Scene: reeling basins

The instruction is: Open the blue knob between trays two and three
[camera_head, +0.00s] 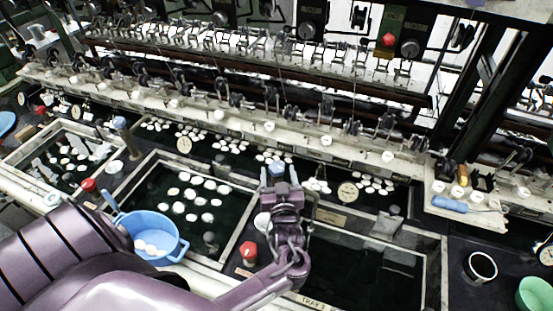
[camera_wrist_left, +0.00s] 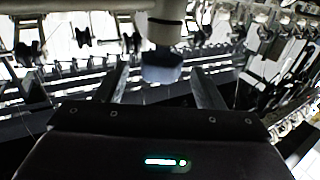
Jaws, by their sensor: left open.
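The blue knob (camera_head: 277,168) stands on the divider between the second tray (camera_head: 160,235) and the third tray (camera_head: 370,265). In the left wrist view the blue knob (camera_wrist_left: 162,70) hangs on a pale post and appears between my two fingers, with a gap on each side. My left gripper (camera_head: 279,184) is open, just on the near side of the knob in the head view. Its fingers also show in the wrist view (camera_wrist_left: 160,82). I cannot tell how deep the knob sits between them. My right gripper is not in view.
A red knob (camera_head: 248,250) stands near my left forearm, and another red knob (camera_head: 88,185) at left. A second blue knob (camera_head: 119,122) stands farther left. A blue basin (camera_head: 165,226) holds white cocoons. The reeling machine's pale ledge (camera_head: 230,115) runs behind the trays.

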